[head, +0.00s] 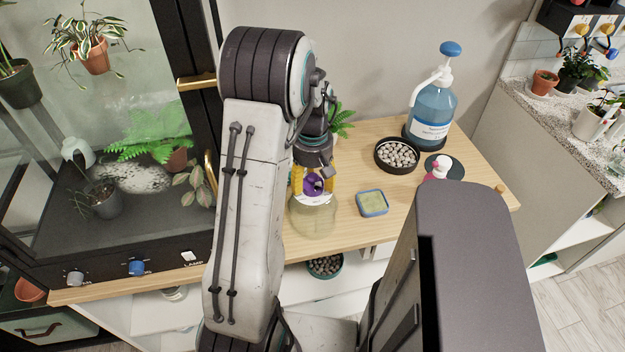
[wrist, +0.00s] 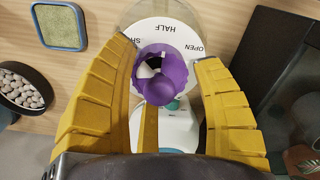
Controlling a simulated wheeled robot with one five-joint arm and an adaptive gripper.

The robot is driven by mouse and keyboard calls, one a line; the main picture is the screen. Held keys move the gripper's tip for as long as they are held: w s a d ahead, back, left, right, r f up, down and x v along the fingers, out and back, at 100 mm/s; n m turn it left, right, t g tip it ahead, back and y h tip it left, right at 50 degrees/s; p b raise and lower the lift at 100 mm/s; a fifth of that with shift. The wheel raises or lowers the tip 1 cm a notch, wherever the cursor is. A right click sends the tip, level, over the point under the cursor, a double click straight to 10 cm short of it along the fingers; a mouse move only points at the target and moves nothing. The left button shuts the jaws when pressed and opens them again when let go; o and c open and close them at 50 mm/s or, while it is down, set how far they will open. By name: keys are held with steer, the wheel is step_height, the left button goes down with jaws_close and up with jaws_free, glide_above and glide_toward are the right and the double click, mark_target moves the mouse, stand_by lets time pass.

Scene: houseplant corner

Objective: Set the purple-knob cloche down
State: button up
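The purple-knob cloche (head: 313,219) is a clear glass dome that appears to stand on the wooden bench. Its purple knob (wrist: 163,80) rises from a white dial (wrist: 168,29) lettered HALF and OPEN, with a third word partly covered. The dome's rim shows only faintly, so its contact with the wood is hard to judge. My gripper (wrist: 165,55) has its yellow fingers spread on both sides of the knob, with narrow gaps visible. In the head view my gripper (head: 313,180) is directly above the dome, and my arm hides part of the scene.
Right of the cloche lies a green-topped blue tray (head: 372,203). A glass plant cabinet (head: 120,215) stands left.

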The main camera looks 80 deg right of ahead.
steer(key=shift+o, duration=0.6)
steer(key=shift+d+r, duration=0.1)
steer(key=shift+r, duration=0.45)
step_height(320, 180, up, 11)
steer(key=shift+p, duration=0.35)
steer(key=shift+r, duration=0.1)
